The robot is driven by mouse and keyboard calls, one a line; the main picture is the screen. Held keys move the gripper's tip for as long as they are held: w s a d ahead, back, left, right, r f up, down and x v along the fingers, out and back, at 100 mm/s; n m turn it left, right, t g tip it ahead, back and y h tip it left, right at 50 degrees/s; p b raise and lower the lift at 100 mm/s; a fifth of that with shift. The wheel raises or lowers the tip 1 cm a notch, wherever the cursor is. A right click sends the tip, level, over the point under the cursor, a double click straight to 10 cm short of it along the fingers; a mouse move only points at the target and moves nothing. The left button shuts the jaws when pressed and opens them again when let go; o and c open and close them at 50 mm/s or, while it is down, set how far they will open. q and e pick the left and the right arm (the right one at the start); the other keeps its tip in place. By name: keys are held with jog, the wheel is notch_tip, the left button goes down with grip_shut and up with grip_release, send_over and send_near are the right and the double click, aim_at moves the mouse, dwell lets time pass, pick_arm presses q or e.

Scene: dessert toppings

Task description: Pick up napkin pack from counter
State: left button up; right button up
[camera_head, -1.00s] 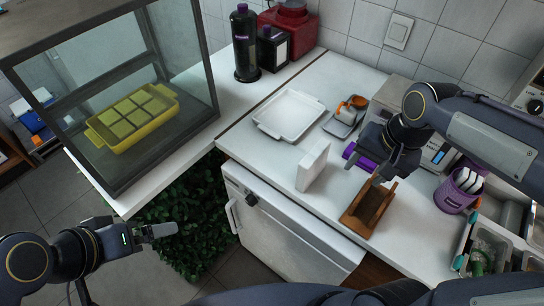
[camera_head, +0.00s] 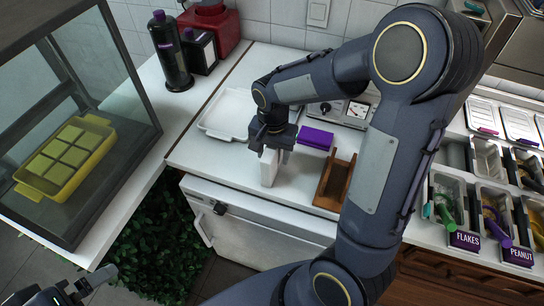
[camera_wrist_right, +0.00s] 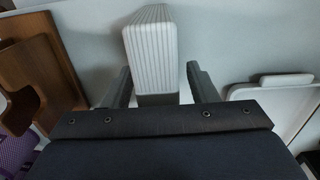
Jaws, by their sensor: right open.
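The napkin pack, a white upright block (camera_head: 269,172), stands on the white counter near its front edge. In the right wrist view the pack (camera_wrist_right: 150,50) shows fine ridges along its top. My right gripper (camera_head: 277,155) is over the pack from above, its fingers apart. In the wrist view the open fingers (camera_wrist_right: 162,88) lie on either side of the pack's near end, with a gap visible on the right. The pack's upper part is partly hidden by the gripper in the head view. My left gripper (camera_head: 88,286) is at the bottom left, partly cut off, away from the counter.
A wooden holder (camera_head: 335,182) and a purple block (camera_head: 317,138) stand close to the right of the pack. A white tray (camera_head: 212,122) lies behind left. A glass case (camera_head: 130,125) stands left. Topping bins (camera_head: 492,195) are at right.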

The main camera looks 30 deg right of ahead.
jog(key=shift+f, duration=0.25)
jog(key=c, duration=1.1)
jog(key=shift+r, duration=0.1)
